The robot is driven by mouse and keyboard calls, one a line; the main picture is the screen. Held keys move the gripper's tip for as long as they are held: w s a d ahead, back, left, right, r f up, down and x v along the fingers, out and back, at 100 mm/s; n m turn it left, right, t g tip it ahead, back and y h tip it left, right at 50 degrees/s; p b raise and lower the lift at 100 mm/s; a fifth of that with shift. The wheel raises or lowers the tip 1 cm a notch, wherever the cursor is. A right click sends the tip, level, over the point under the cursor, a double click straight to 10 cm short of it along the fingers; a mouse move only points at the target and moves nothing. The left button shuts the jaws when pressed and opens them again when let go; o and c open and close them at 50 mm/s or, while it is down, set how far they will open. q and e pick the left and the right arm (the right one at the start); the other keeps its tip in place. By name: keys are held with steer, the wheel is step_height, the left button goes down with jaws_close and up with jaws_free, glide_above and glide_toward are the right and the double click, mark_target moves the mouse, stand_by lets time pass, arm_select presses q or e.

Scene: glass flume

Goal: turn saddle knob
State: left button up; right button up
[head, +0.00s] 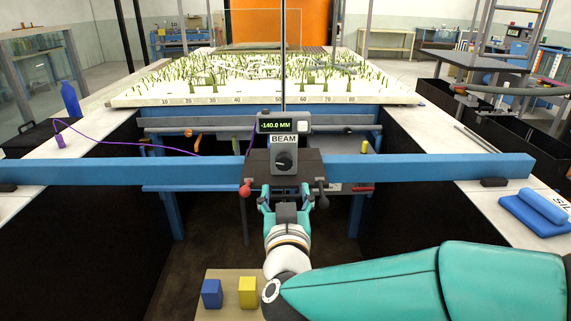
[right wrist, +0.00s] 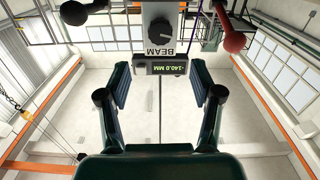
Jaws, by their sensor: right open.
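The saddle (head: 259,165) sits on the blue beam (head: 420,167). Its grey box carries a BEAM label, a dark round knob (head: 284,163) with a light mark, and a display (head: 275,126) reading -140.0 MM. My right gripper (head: 287,194) is in front of and slightly below the knob, open and apart from it. In the right wrist view my right gripper (right wrist: 160,88) has its two fingers spread with nothing between them, and the knob (right wrist: 161,31) shows beyond them near the top, upside down. My left gripper is not in view.
A red ball handle (head: 245,189) and a black ball handle (head: 323,202) hang at the saddle's sides, close to my right gripper. A blue block (head: 212,293) and a yellow block (head: 248,291) stand below. A plant-covered bed (head: 260,98) lies behind the beam.

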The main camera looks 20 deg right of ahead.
mark_target(284, 164)
steer(key=p+x, duration=0.1)
steer(key=x, duration=1)
steer(key=shift+w+d+f, duration=0.1)
steer(key=shift+w, duration=0.15)
